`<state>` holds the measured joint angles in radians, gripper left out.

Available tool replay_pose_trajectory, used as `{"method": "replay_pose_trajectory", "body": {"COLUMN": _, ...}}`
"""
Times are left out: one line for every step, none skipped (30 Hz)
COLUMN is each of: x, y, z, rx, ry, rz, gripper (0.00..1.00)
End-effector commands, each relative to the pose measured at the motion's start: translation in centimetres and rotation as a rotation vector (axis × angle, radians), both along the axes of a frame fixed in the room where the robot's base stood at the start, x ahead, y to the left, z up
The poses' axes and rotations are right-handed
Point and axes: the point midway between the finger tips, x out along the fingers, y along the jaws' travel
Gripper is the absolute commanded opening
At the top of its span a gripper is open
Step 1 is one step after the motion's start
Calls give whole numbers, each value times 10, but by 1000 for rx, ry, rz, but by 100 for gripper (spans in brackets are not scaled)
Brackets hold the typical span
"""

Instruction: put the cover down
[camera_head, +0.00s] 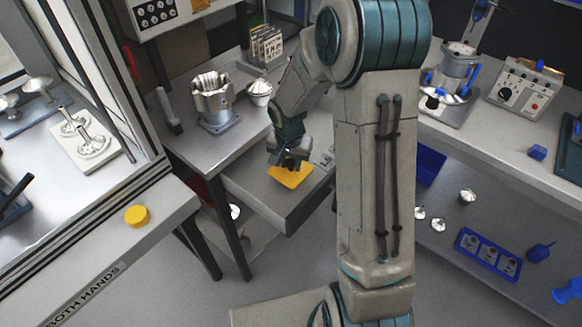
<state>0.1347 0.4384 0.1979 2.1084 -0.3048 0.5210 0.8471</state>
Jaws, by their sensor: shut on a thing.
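My gripper (290,163) points down over an open grey drawer (262,196) below the left workbench. It is shut on a flat yellow-orange piece (292,178), which I take to be the cover. The piece shows just under the fingertips, its upper edge partly hidden by them. Whether it touches the drawer floor or hangs a little above it, I cannot tell.
A large machined metal housing (213,100) and a small metal bowl-like part (260,92) stand on the left workbench (190,147). A yellow button (136,215) sits on the machine ledge. The right bench (500,126) holds a control box (526,88).

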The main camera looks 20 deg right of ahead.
Motion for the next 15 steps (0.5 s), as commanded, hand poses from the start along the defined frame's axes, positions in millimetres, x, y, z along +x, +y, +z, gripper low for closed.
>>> {"method": "replay_pose_trajectory", "body": {"x": 0, "y": 0, "z": -3, "rx": 0, "ry": 1, "rz": 0, "gripper": 3}}
{"method": "replay_pose_trajectory", "body": {"x": 0, "y": -1, "z": -5, "rx": -1, "ry": 0, "rz": -1, "gripper": 3}}
{"method": "replay_pose_trajectory", "body": {"x": 0, "y": -1, "z": -8, "rx": -1, "ry": 0, "rz": -1, "gripper": 3}}
{"method": "replay_pose_trajectory", "body": {"x": 0, "y": -1, "z": -11, "rx": 0, "ry": 1, "rz": -1, "gripper": 3}}
{"method": "replay_pose_trajectory", "body": {"x": -1, "y": -1, "z": -14, "rx": 0, "ry": 2, "rz": -1, "gripper": 3}}
{"method": "replay_pose_trajectory", "body": {"x": -1, "y": -1, "z": -20, "rx": 0, "ry": 4, "rz": -1, "gripper": 3}}
{"method": "replay_pose_trajectory", "body": {"x": -1, "y": -1, "z": -24, "rx": 0, "ry": 4, "rz": -1, "gripper": 3}}
{"method": "replay_pose_trajectory", "body": {"x": -1, "y": -1, "z": -29, "rx": 0, "ry": 4, "rz": -1, "gripper": 3}}
{"method": "replay_pose_trajectory", "body": {"x": -1, "y": -1, "z": -34, "rx": 0, "ry": 5, "rz": -1, "gripper": 3}}
{"method": "replay_pose_trajectory", "body": {"x": -1, "y": -1, "z": -37, "rx": 0, "ry": 3, "rz": -2, "gripper": 3}}
{"method": "replay_pose_trajectory", "body": {"x": -1, "y": -1, "z": -40, "rx": 0, "ry": 3, "rz": -2, "gripper": 3}}
{"method": "replay_pose_trajectory", "body": {"x": -1, "y": -1, "z": -41, "rx": -1, "ry": 2, "rz": -2, "gripper": 3}}
{"method": "replay_pose_trajectory", "body": {"x": -1, "y": -1, "z": -42, "rx": 0, "ry": 1, "rz": -2, "gripper": 3}}
{"method": "replay_pose_trajectory", "body": {"x": 0, "y": -1, "z": -41, "rx": -1, "ry": 0, "rz": -2, "gripper": 3}}
{"method": "replay_pose_trajectory", "body": {"x": 0, "y": -1, "z": -41, "rx": -1, "ry": 0, "rz": -3, "gripper": 3}}
